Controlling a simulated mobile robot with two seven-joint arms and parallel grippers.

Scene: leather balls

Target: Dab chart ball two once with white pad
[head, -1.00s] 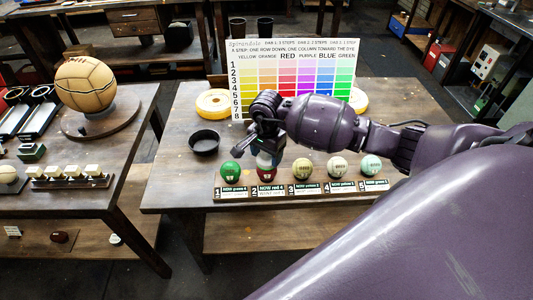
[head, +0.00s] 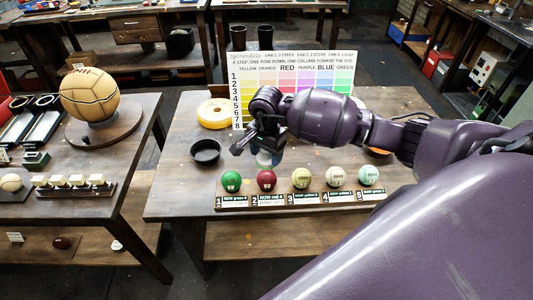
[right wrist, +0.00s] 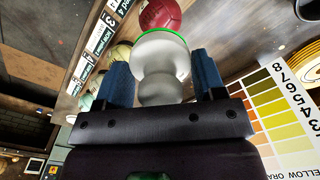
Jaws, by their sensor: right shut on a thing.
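Ball two is a dark red ball (head: 266,181) in the numbered rack, over a label that appears to read "NOW red 4". It also shows in the right wrist view (right wrist: 160,14), just beyond the pad. The white pad (right wrist: 160,62) has a round head with a green rim and a narrower neck. My right gripper (head: 268,143) is shut on the pad's neck, with blue fingers (right wrist: 165,88) on both sides. The pad is just behind and above the red ball, seemingly apart from it. The colour chart (head: 300,80) stands behind, partly hidden by my right arm. My left gripper is out of view.
A green ball (head: 231,181) is left of the red one; yellow (head: 302,178), cream (head: 336,177) and mint (head: 368,176) balls are to its right. A black bowl (head: 206,151) and a yellow round pad (head: 214,113) are on the left part of the table.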

